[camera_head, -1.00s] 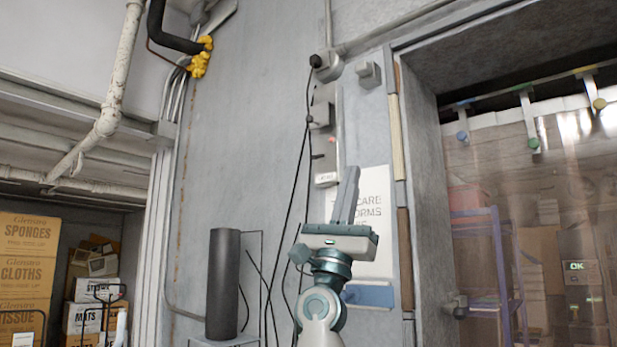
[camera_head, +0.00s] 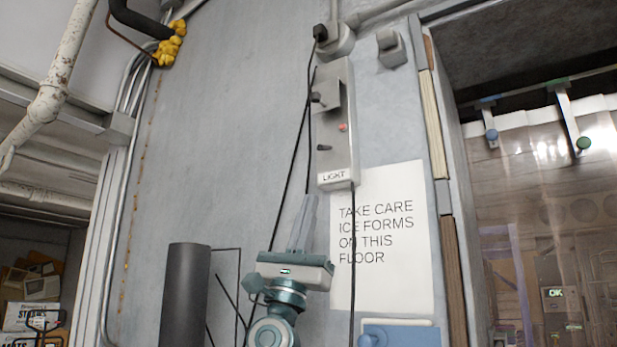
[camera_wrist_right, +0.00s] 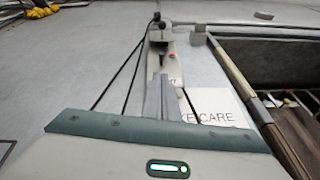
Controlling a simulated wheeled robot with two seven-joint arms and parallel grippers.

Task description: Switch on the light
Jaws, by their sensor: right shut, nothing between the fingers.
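A grey switch box (camera_head: 342,158) labelled LIGHT is on the grey wall, and it also shows in the right wrist view (camera_wrist_right: 160,33). I cannot tell whether the lever is up or down. My right gripper (camera_head: 308,202) is shut and empty, its grey fingers pointing up. In the head view its tips are just below and left of the box. In the right wrist view the fingers (camera_wrist_right: 160,80) cover the box's lower part. My left gripper is not in view.
A white TAKE CARE sign (camera_head: 382,240) is below the box, right of my gripper. Black cables hang along the wall. A dark cylinder (camera_head: 185,295) stands to the left. The doorway with a strip curtain (camera_head: 540,160) is at the right.

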